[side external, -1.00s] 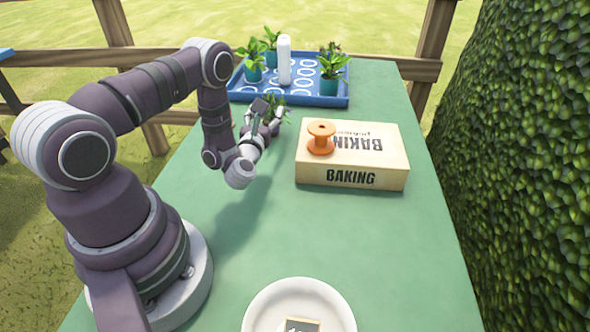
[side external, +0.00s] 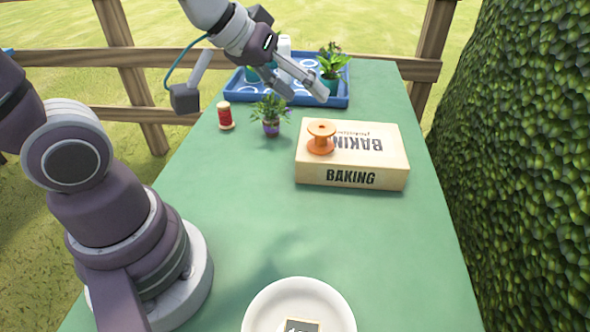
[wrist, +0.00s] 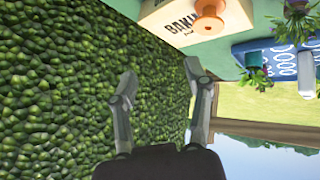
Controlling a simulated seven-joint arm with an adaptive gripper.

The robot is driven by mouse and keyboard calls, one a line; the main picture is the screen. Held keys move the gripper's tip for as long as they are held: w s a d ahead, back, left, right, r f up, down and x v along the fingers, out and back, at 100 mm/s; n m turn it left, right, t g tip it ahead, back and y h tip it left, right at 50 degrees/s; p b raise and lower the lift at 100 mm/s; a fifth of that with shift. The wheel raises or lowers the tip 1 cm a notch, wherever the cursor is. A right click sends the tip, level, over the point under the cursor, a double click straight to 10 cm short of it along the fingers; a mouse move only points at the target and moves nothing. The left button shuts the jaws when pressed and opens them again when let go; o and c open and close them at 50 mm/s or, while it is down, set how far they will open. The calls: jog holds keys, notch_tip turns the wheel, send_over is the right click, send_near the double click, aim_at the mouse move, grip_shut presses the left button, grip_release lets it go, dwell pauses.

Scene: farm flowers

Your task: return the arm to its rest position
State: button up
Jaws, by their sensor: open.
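My gripper (side external: 305,91) is raised high above the far part of the table in the side external view, with its two fingers spread and nothing between them. In the wrist view my gripper (wrist: 165,85) also shows open and empty, with the leafy hedge (wrist: 70,80) and a strip of grass behind it. My arm reaches up past the top edge of the side external view, so part of it is out of the picture.
A baking box (side external: 350,178) carries an orange spool (side external: 321,146). A purple-potted plant (side external: 271,127) and a red spool (side external: 225,117) stand left of it. A blue tray (side external: 335,101) with plants is at the back, a white plate (side external: 262,318) in front. A hedge (side external: 530,150) borders the right.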

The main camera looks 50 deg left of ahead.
jog(key=s+a+m+g+y, duration=0.1)
jog(key=s+a+m+g, duration=0.1)
jog(key=s, duration=0.6)
jog(key=shift+s+f+m+g+y, duration=0.15)
jog(key=shift+m+g+y, duration=0.15)
jog(key=shift+m, duration=0.5)
